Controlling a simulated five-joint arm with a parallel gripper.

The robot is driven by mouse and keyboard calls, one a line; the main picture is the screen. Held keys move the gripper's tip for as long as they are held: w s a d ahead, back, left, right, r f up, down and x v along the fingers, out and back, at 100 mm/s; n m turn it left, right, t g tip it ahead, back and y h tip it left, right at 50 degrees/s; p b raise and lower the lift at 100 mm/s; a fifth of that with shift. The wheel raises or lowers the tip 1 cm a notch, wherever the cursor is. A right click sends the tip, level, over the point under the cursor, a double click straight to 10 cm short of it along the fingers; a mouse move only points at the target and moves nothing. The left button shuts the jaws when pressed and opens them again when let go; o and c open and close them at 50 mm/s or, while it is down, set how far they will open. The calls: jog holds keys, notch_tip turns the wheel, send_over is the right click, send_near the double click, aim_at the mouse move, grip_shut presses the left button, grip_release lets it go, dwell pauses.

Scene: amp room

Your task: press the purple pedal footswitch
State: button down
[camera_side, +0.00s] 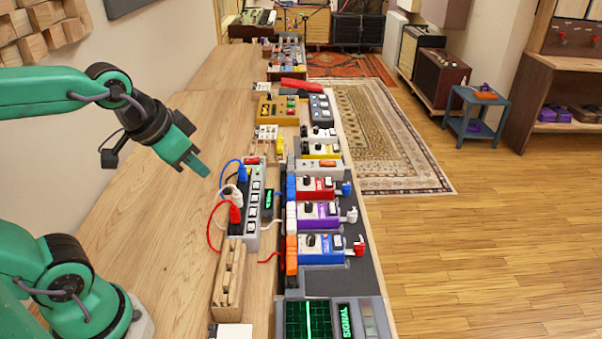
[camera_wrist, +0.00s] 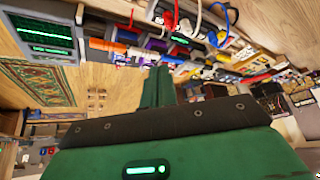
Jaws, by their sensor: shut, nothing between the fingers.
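The purple pedal (camera_side: 318,215) sits in the row of pedals on the long bench in the side view, between a red pedal and a blue pedal. It has a black knob and a small light footswitch (camera_side: 333,209) toward its right side. My gripper (camera_side: 203,170) is above the bench, up and to the left of the purple pedal and apart from it. Its fingers are shut and empty. In the wrist view the green fingers (camera_wrist: 158,85) show in front of the pedal row, where I cannot clearly pick out the purple pedal.
The red pedal (camera_side: 315,188) and blue pedal (camera_side: 318,248) flank it closely. A power strip (camera_side: 250,212) with coloured plugs and cables stands to the left. A wooden rack (camera_side: 229,283) and a green-screened unit (camera_side: 308,319) are nearer. The bench's left part is clear.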

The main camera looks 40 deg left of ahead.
jog(key=w+d+f+m+t, duration=0.1)
jog(key=w+d+m, duration=0.15)
jog(key=w, duration=0.45)
jog(key=w+d+f+m+t, duration=0.1)
jog(key=w+m, duration=0.2)
jog(key=w, duration=0.4)
jog(key=m+t+h, duration=0.1)
jog(key=m+h, duration=0.1)
jog(key=m, duration=0.2)
send_over(336, 205)
jog(key=s, duration=0.2)
notch_tip(336, 205, down, 6)
jog(key=shift+s+a, duration=0.15)
jog(key=shift+s, duration=0.05)
jog(key=shift+f, duration=0.25)
jog(key=shift+f, duration=4.25)
jog(key=shift+a+f, duration=0.1)
jog(key=shift+f, duration=0.85)
